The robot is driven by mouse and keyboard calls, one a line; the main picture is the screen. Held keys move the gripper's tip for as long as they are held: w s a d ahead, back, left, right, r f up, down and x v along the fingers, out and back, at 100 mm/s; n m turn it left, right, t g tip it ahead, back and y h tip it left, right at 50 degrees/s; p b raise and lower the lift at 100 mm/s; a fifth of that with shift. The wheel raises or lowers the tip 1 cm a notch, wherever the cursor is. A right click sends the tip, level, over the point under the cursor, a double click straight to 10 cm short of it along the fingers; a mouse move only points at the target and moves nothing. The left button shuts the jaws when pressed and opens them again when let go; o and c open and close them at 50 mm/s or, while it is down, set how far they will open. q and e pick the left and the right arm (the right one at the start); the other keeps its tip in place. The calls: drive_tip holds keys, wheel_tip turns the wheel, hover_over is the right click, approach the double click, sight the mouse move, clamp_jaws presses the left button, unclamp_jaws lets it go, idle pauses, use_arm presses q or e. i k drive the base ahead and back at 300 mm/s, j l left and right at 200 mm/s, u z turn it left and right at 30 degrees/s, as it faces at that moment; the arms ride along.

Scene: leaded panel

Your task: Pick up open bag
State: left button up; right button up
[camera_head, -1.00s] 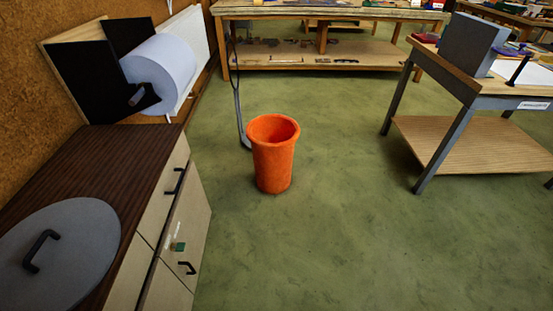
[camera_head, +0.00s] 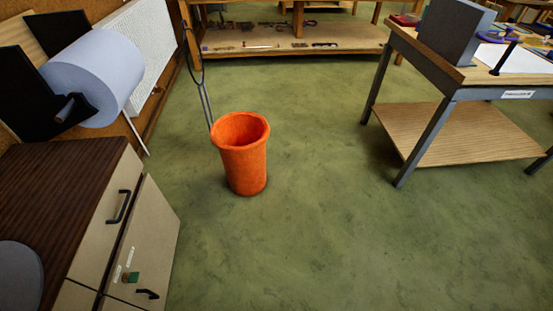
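No bag can be made out in the head view. An orange bin (camera_head: 243,168) stands upright on the green floor near the middle; only part of its inside shows, and I cannot tell whether a bag is in it. Neither of my grippers is in view.
A cabinet (camera_head: 143,245) with a dark wooden top is at the left, below a large paper roll (camera_head: 95,80). A workbench (camera_head: 449,94) with a low shelf stands at the right. Another bench (camera_head: 292,40) is at the back.

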sight(240, 138)
drive_tip(key=i+l+z, duration=0.2)
drive_tip(key=i, duration=0.3)
drive_tip(key=i+l+z, duration=0.2)
drive_tip(key=i, duration=0.25)
drive_tip(key=i+l+z, duration=0.2)
drive_tip(key=i, duration=0.3)
drive_tip(key=j, duration=0.1)
